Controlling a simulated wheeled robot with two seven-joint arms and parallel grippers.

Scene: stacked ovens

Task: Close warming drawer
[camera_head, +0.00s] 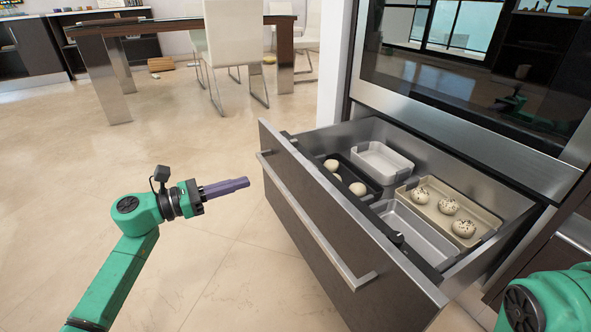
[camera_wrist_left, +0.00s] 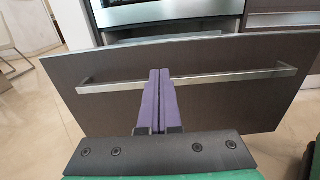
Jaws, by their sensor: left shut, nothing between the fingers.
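The warming drawer (camera_head: 330,240) is pulled out below the oven. It has a dark front and a long metal bar handle (camera_head: 309,225). In the left wrist view the drawer front (camera_wrist_left: 225,105) fills most of the picture, with its handle (camera_wrist_left: 235,76) running across behind my fingers. My left gripper (camera_head: 247,182) is shut and empty, its purple fingers pointing at the drawer front from the left, apart from it. The fingers also show in the left wrist view (camera_wrist_left: 160,75). My right gripper is not visible; only a green part of my right arm shows at the lower right.
Inside the drawer are a white tray (camera_head: 382,150), a beige tray (camera_head: 480,214) with several buns, a dark tray with buns and an empty metal tray (camera_head: 408,224). The oven (camera_head: 470,70) stands above. A table (camera_head: 180,27) and chairs stand behind. The floor left of the drawer is clear.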

